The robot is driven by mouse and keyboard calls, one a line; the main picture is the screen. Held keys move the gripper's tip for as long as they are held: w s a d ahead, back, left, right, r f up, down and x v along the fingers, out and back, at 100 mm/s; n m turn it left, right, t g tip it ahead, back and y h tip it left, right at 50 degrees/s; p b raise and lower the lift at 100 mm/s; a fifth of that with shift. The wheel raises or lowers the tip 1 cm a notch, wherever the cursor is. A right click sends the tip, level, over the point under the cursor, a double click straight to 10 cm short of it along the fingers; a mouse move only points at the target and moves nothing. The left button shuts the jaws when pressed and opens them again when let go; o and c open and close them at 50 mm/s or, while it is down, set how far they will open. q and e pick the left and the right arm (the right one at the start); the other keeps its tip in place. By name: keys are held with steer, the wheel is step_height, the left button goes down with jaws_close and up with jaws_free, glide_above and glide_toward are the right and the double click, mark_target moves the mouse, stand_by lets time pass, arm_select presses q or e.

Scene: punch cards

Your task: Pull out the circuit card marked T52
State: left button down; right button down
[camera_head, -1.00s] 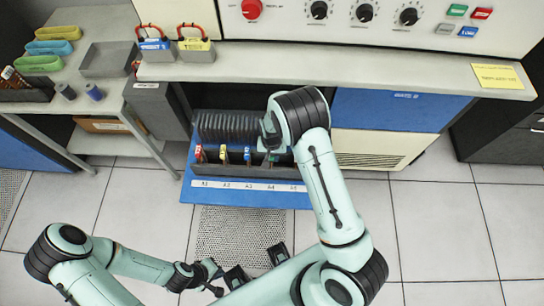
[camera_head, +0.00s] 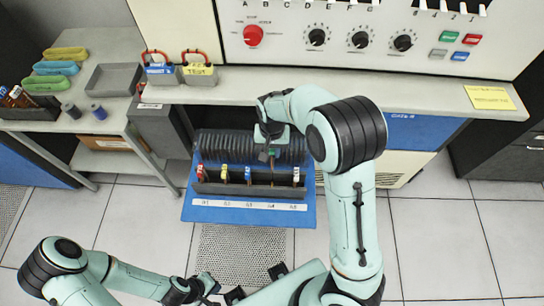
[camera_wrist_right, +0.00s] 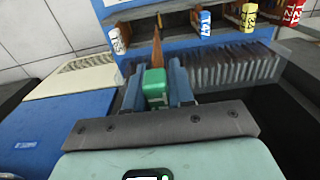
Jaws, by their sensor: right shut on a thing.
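The open card tray (camera_head: 245,190) holds upright circuit cards with coloured tabs. A red-tabbed card (camera_head: 199,172), a yellow one (camera_head: 224,174), a blue one (camera_head: 247,173) and a white one (camera_head: 296,175) stand in its front row. My right gripper (camera_wrist_right: 156,88) is shut on a green-tabbed card (camera_wrist_right: 155,90) between the blue and white ones. Its brown board points toward the tray; I cannot tell whether it is clear of its slot. The held card's marking is not readable. My left gripper (camera_head: 208,288) is low in the head view, its jaws unclear.
A shelf ledge (camera_head: 300,85) with a control panel (camera_head: 280,30) above it lies behind the tray. A side table (camera_head: 80,115) with trays stands at left. Floor at right is clear.

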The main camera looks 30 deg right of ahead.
arm_select(q)
steer(key=shift+r, duration=0.1)
arm_select(e)
steer(key=shift+r, duration=0.65)
arm_select(q)
steer(key=shift+w+r, duration=0.15)
arm_select(e)
steer(key=shift+r, duration=0.15)
